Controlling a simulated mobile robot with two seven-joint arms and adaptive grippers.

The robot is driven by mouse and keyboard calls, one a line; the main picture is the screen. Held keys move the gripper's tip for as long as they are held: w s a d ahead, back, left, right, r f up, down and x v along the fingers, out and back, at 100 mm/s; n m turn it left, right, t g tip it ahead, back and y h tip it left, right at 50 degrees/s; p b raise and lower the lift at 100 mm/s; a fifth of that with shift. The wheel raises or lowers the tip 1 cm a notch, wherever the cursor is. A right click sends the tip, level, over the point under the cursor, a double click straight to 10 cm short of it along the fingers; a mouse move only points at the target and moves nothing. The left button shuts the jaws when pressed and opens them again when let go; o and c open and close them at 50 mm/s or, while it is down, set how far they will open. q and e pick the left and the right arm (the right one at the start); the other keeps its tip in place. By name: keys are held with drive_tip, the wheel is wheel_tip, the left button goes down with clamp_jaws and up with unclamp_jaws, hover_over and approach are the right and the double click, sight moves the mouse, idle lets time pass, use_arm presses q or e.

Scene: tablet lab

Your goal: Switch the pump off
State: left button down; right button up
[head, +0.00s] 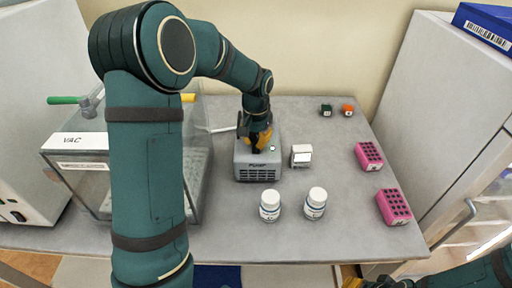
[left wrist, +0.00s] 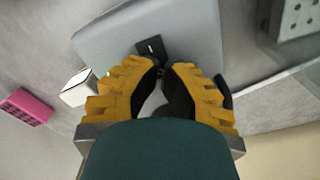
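The pump (head: 258,172) is a grey box labelled PUMP on the bench, and its top fills the upper middle of the left wrist view (left wrist: 200,25). A black rocker switch (left wrist: 150,46) sits on that top. A small greenish light (head: 271,148) shows on the pump. My left gripper (head: 256,149) points down at the pump top. In the left wrist view its fingertips (left wrist: 163,67) are together, empty, just beside the switch; I cannot tell whether they touch it. My right gripper (head: 352,283) barely shows at the bottom edge, its fingers mostly cut off.
A clear vacuum chamber labelled VAC (head: 80,141) stands left of the pump. A small white box (head: 301,156) is close on its right. Two white bottles (head: 315,203) stand in front. Pink racks (head: 393,206) lie at the right; green and orange blocks (head: 347,110) lie at the back.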

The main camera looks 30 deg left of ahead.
use_arm(q)
drive_tip(key=shift+f, duration=0.35)
drive_tip(key=shift+r, duration=0.15)
drive_tip(key=shift+r+p, duration=2.6)
drive_tip(key=shift+r, duration=0.8)
